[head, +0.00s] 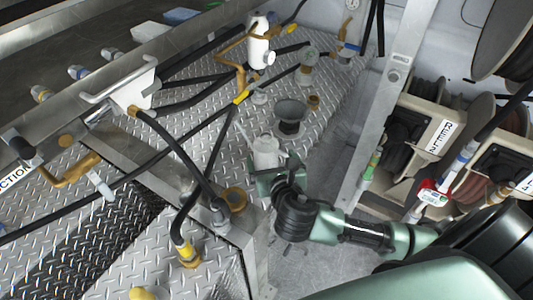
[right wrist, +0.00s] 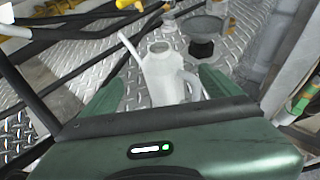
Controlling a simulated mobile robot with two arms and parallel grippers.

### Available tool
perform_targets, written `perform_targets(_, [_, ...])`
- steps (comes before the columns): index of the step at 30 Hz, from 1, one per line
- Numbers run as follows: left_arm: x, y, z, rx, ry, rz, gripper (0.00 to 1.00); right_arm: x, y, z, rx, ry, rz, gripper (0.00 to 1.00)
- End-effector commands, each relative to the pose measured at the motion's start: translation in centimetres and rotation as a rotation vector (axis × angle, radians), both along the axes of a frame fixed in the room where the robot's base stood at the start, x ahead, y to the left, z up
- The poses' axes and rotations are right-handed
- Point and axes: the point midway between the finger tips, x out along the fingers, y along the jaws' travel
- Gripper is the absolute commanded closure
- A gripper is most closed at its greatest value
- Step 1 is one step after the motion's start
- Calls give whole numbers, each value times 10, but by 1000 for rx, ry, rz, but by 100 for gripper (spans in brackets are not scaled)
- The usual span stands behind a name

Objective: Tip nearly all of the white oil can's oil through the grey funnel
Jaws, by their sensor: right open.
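The white oil can (head: 266,153), with a thin spout, stands upright on the diamond-plate deck. It also shows in the right wrist view (right wrist: 160,77), spout to the left and handle to the right. My right gripper (head: 275,172) is open at the can, with its green fingers on either side of the can's lower part in the right wrist view. I cannot tell whether they touch it. The grey funnel (head: 290,113) sits just beyond the can, its wide mouth up; it also shows in the right wrist view (right wrist: 203,27). My left gripper is not in view.
Black hoses (head: 184,160) cross the deck to the left of the can. A white filter unit (head: 260,45) on a brown bracket stands behind. A metal post (head: 385,95) and hose reels (head: 425,130) are at the right. The grey floor (head: 325,170) beside the deck looks clear.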

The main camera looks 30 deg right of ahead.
Motion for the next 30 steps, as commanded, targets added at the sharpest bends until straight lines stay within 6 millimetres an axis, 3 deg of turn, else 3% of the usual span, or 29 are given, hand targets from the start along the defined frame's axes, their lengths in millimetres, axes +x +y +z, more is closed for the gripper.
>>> perform_targets(6, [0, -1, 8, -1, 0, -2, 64, 34, -11, -13, 3, 1, -3, 8])
perform_targets(14, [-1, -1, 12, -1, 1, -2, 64, 51, -17, -21, 5, 1, -4, 8])
perform_targets(21, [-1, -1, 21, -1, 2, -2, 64, 80, -28, -35, 6, 1, -5, 8])
perform_targets(30, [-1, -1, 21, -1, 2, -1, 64, 89, -30, -41, 6, 2, -2, 8])
